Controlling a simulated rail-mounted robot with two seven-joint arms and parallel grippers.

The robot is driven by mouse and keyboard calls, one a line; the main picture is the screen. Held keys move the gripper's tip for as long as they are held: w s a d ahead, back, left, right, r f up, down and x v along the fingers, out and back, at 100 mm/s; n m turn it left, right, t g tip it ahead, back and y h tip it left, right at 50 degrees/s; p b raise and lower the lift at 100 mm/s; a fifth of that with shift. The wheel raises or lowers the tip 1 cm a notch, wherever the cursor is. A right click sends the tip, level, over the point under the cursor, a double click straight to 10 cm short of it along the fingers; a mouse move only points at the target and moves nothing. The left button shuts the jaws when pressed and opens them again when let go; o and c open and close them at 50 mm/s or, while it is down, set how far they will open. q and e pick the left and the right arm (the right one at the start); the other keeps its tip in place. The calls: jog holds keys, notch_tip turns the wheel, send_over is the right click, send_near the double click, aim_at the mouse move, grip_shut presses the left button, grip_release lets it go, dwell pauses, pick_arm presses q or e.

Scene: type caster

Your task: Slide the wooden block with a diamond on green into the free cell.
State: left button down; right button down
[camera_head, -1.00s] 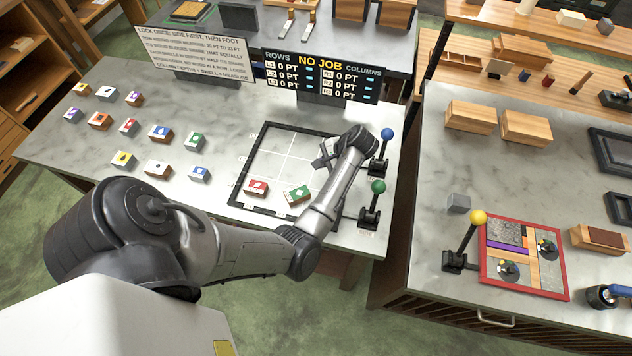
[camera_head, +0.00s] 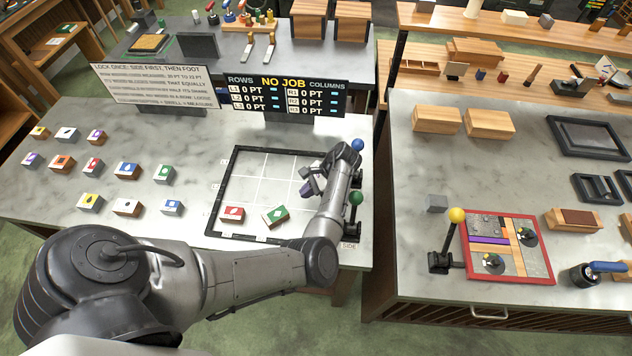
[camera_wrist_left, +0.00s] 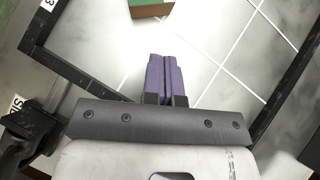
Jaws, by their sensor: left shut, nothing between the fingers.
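The wooden block with a white diamond on green (camera_head: 275,215) lies inside the dark square frame (camera_head: 225,182), near its front edge, turned slightly askew. Its green top and brown side show at the top edge of the left wrist view (camera_wrist_left: 150,9). A red-topped block (camera_head: 232,214) lies to its left in the frame. My left gripper (camera_head: 308,188) is over the right part of the grid, apart from the green block and to its upper right. Its purple fingers (camera_wrist_left: 165,78) are shut and empty. My right gripper is out of view.
Several coloured blocks (camera_head: 127,170) stand in rows on the table left of the frame. Levers with a blue knob (camera_head: 358,145) and a green knob (camera_head: 355,198) stand at the frame's right side, close to my arm. Grid cells behind the two blocks are empty.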

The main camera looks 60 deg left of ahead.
aim_at(276, 205)
pick_arm(q)
jog(key=s, duration=0.1)
jog(key=s+f, duration=0.1)
jog(key=s+a, duration=0.1)
jog(key=shift+s+f+p, duration=0.2)
jog(key=shift+p, duration=0.2)
jog(key=shift+s+a+f, duration=0.1)
jog(key=shift+s+a, duration=0.15)
jog(key=shift+s, duration=0.7)
jog(key=shift+p, duration=0.3)
jog(key=shift+s, duration=0.2)
jog(key=p, duration=0.1)
jog(key=s+p, duration=0.2)
jog(key=shift+s+a+r, duration=0.1)
jog(key=shift+a+r, duration=0.25)
jog(key=shift+a, duration=0.05)
jog(key=shift+s+f+p, duration=0.1)
jog(key=shift+s+p, duration=0.25)
jog(key=shift+p, duration=0.15)
jog(key=shift+s+a+f, duration=0.1)
jog(key=shift+s+f, duration=0.05)
jog(key=shift+f, duration=0.05)
